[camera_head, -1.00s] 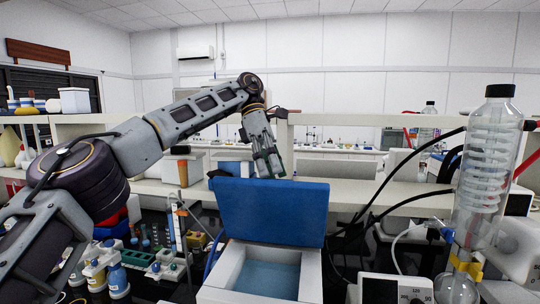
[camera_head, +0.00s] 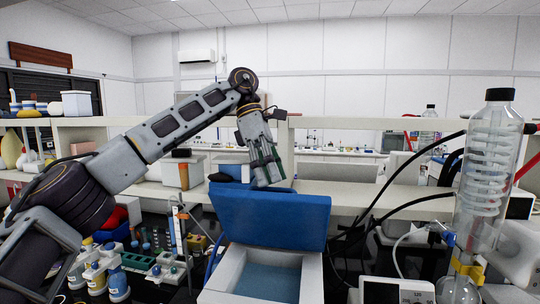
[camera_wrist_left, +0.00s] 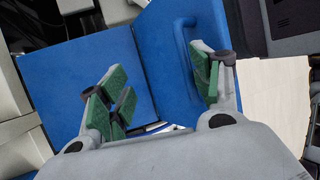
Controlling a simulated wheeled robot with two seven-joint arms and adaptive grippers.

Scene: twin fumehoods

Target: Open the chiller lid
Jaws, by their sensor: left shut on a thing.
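The chiller (camera_head: 222,282) is a white box at the bottom centre of the head view, with a light-blue inside. Its blue lid (camera_head: 270,218) stands raised at the back of the box, leaning backward, and the opening shows in front of it. My left gripper (camera_head: 266,184) reaches down from above to the lid's upper edge. The exact contact is partly hidden. My right gripper is not in view.
A glass condenser column (camera_head: 486,165) stands at the right, with black hoses hanging left of it. A white device (camera_head: 398,290) sits at the bottom right, close to the chiller. Bottles (camera_head: 118,280) and racks stand left of the chiller. A shelf (camera_head: 375,200) runs behind the lid.

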